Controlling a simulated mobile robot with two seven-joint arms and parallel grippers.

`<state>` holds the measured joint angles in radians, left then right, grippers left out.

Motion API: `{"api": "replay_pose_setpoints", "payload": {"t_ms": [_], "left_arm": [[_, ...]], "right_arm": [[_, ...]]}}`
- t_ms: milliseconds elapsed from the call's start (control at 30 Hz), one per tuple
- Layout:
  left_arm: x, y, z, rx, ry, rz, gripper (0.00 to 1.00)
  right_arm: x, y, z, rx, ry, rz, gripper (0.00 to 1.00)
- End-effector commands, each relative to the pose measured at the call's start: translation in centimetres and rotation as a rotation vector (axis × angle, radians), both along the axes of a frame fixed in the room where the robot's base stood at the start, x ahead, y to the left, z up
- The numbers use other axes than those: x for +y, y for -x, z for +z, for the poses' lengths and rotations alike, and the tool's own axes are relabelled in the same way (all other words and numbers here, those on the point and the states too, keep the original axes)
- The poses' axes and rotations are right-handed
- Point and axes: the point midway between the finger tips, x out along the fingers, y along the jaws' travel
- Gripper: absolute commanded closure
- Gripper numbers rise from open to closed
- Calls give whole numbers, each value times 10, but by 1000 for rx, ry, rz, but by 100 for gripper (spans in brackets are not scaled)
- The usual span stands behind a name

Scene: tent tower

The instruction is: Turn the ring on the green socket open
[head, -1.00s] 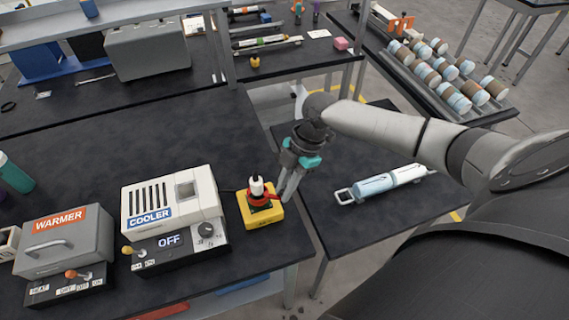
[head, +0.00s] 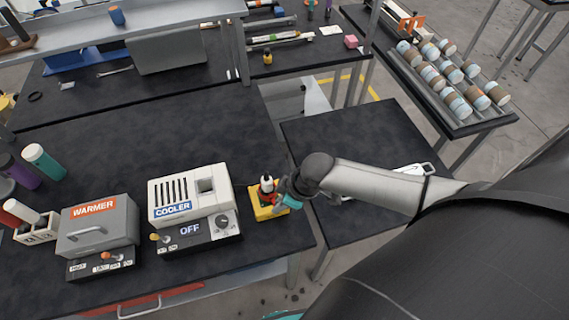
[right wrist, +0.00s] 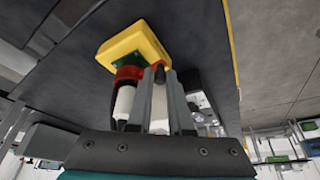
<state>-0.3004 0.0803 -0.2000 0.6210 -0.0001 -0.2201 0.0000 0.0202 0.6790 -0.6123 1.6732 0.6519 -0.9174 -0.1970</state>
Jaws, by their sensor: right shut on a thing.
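The yellow base (head: 264,213) sits on the black bench, right of the cooler. In the right wrist view, the green socket (right wrist: 124,60) shows on the yellow base (right wrist: 133,43), with the red ring (right wrist: 128,73) around it. A white plug (right wrist: 124,102) stands in the ring; it also shows in the head view (head: 267,183). My right gripper (right wrist: 160,74) is beside the plug, its fingers shut on the red ring's side tab, which they mostly hide. In the head view the right gripper (head: 279,201) partly covers the socket. My left gripper is not in view.
The cooler (head: 190,195), reading OFF, stands close left of the yellow base. The warmer (head: 98,225) is farther left. The bench's right edge is close by, with a gap before a lower side table (head: 350,130). The bench behind the cooler is clear.

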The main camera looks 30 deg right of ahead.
Motion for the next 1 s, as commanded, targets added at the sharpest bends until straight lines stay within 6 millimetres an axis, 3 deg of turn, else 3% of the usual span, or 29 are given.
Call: {"api": "replay_pose_setpoints", "payload": {"t_ms": [333,900,933,1000], "left_arm": [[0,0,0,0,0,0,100],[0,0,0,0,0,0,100],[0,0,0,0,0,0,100],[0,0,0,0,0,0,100]], "right_arm": [[12,0,0,2,-4,-153,100],[14,-1,0,3,-4,-184,100],[14,-1,0,3,-4,-184,80],[13,-1,0,3,-4,-184,72]]}}
